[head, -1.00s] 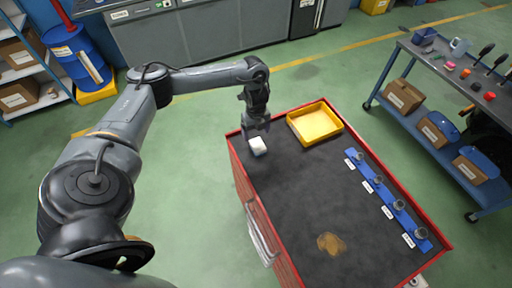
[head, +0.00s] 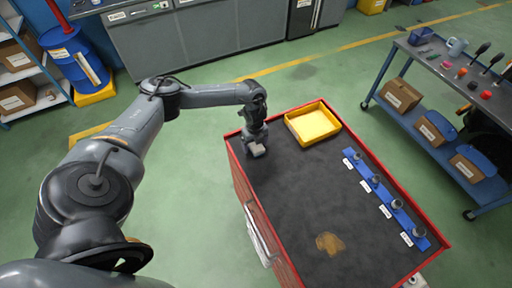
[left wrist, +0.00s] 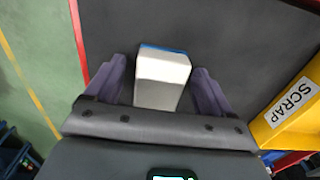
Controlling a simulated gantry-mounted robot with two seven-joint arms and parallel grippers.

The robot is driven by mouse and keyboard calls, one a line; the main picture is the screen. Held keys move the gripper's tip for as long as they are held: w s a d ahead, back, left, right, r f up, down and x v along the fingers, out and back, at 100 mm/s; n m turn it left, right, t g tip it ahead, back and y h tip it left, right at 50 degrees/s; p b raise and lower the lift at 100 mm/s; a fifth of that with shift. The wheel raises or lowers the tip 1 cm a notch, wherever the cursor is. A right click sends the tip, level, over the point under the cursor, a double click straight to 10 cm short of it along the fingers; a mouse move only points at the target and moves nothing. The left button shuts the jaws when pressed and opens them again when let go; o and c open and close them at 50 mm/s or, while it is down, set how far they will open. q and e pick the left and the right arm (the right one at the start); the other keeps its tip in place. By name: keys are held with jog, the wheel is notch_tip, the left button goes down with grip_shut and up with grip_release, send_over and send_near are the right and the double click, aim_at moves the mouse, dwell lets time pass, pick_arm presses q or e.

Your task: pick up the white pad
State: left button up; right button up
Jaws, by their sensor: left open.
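The white pad (left wrist: 162,78) is a small white block with a blue layer along its far edge. It lies between the two open fingers of my left gripper (left wrist: 160,88) in the left wrist view, with a gap on each side. In the head view the left gripper (head: 256,149) points down at the far left corner of the cart top (head: 290,190), and the pad is mostly hidden under it. The right gripper is not in view.
A yellow tray (head: 313,124) stands to the right of the gripper; its SCRAP label shows in the left wrist view (left wrist: 292,100). A blue rail (head: 386,198) with several grey fittings lies along the cart's right side. A brown stain (head: 329,243) marks the near end. The middle is clear.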

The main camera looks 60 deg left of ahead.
pick_arm(q)
jog(key=c, duration=1.1)
jog(key=shift+o, duration=0.2)
jog(key=shift+r, duration=0.1)
notch_tip(320, 180, up, 4)
jog(key=shift+r, duration=0.1)
jog(key=w+d+r, duration=0.2)
jog(key=d+r, duration=0.1)
jog(key=d, duration=0.2)
jog(key=w+d+r+p, duration=0.1)
jog(key=w+d+r, duration=0.2)
jog(key=d, duration=0.2)
jog(key=shift+d+r+p, duration=0.3)
jog(key=shift+r, duration=0.05)
